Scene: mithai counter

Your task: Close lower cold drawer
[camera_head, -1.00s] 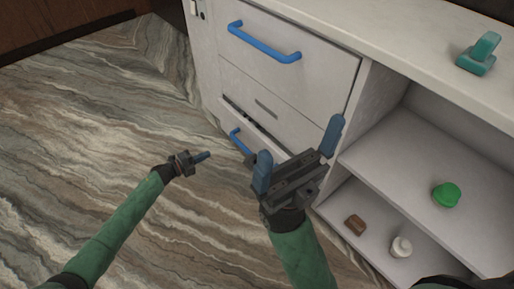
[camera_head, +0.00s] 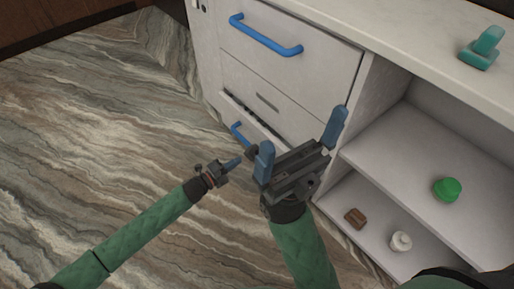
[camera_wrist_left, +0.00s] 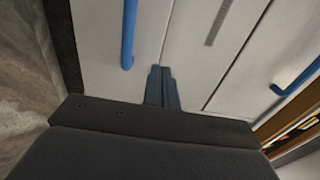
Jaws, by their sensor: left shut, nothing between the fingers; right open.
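The lower cold drawer (camera_head: 262,135) is in the white counter in the head view, with a dark gap along its top edge, so it stands a little open. Its blue handle (camera_head: 238,132) is partly hidden by my right gripper. My left gripper (camera_head: 238,162) is shut and empty, just below and in front of that handle; I cannot tell whether it touches the drawer. In the left wrist view its closed fingers (camera_wrist_left: 161,88) point at white panels with a blue handle (camera_wrist_left: 128,35) beside them. My right gripper (camera_head: 302,133) is open and empty in front of the cabinet.
The upper drawer (camera_head: 310,75) is shut, with a blue handle (camera_head: 265,36). Open shelves at right hold a green item (camera_head: 447,189), a brown block (camera_head: 355,218) and a white item (camera_head: 401,241). A teal item (camera_head: 482,48) stands on the countertop. The floor at left is clear.

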